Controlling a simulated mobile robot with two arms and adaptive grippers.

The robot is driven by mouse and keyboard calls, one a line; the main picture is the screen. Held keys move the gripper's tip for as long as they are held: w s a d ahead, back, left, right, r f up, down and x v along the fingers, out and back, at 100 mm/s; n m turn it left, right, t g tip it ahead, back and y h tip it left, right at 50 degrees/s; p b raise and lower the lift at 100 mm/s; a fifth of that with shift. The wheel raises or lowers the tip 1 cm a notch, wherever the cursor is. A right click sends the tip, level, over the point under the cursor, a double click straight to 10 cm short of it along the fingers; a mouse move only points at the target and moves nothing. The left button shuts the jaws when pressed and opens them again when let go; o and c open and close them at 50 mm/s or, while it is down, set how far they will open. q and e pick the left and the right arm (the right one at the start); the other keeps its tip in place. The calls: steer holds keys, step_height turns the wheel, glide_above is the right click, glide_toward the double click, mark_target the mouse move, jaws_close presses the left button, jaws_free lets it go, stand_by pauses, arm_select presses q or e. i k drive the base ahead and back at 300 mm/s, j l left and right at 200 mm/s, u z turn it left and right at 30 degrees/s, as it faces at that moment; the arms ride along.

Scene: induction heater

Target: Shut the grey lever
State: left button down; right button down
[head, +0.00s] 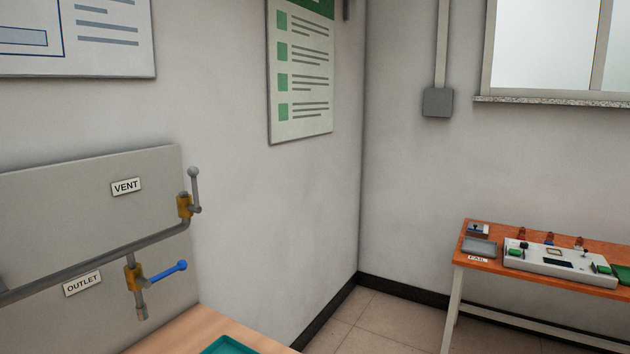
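The grey lever (195,188) is on the brass valve (184,206) at the upper right end of the grey pipe, right of the VENT label (126,186). It stands upright, its round knob at the top, roughly in line with the short upright pipe. A blue lever (166,272) on a lower brass valve (133,277) points right and slightly up, across its downward outlet, near the OUTLET label (82,284). Neither of my grippers shows in the head view.
A wooden bench top (180,331) with a teal tray (240,346) is below the valves. An orange table (482,263) with a control box (560,264) stands at the right. Open tiled floor (385,325) lies between them. Walls meet in a corner behind.

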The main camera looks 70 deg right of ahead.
mark_target(192, 172)
steer(key=z, duration=1.6)
